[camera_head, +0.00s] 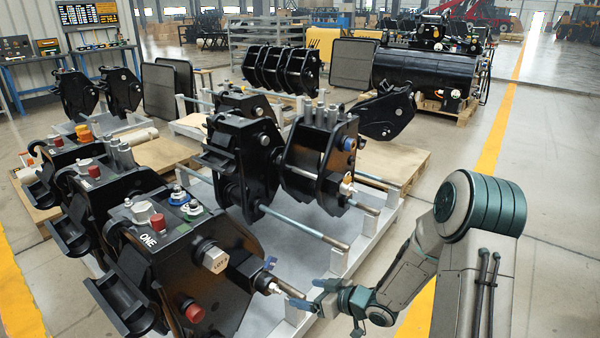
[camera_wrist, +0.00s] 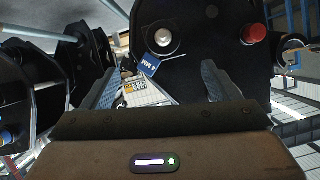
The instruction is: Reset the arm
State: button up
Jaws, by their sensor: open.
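My arm reaches in from the right in the head view. My gripper (camera_head: 312,296) is near the front right side of the nearest black quick coupler (camera_head: 180,255), close to a fitting (camera_head: 273,288) that sticks out of it. In the wrist view my gripper (camera_wrist: 160,88) has its two blue-grey fingers spread apart, with nothing held between them. A black coupler plate (camera_wrist: 190,70) with a round metal fitting (camera_wrist: 162,40), a red cap (camera_wrist: 253,34) and a blue tag (camera_wrist: 150,65) fills the view beyond the fingers. I cannot tell whether a finger touches the coupler.
More black couplers (camera_head: 318,160) stand on a pale rack (camera_head: 345,262), with long metal rods (camera_head: 310,228) jutting toward my arm. A black tank (camera_head: 430,75) stands behind. Open floor (camera_head: 560,200) lies to the right, with a yellow line (camera_head: 497,135).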

jog(key=s+d+r+m+h+p, duration=0.15)
jog(key=d+r+h+p, duration=0.3)
jog(key=r, duration=0.45)
jog(key=s+d+r+m+h+p, duration=0.1)
jog(key=d+r+m+h+p, duration=0.2)
jog(key=r+p, duration=0.45)
jog(key=s+d+r+h+p, duration=0.1)
jog(key=d+r+h+p, duration=0.4)
jog(key=r, duration=0.6)
jog(key=s+a+r+m+g+y+p, duration=0.1)
jog(key=s+r+m+g+p, duration=0.3)
jog(key=s+r+p, duration=0.5)
jog(key=s+r, duration=1)
jog(key=s, duration=0.1)
jog(key=shift+s+r+g+p, duration=0.15)
jog(key=shift+g+p, duration=0.15)
jog(key=shift+p, duration=0.05)
jog(key=shift+a+m+y, duration=0.1)
jog(key=shift+m+y, duration=0.15)
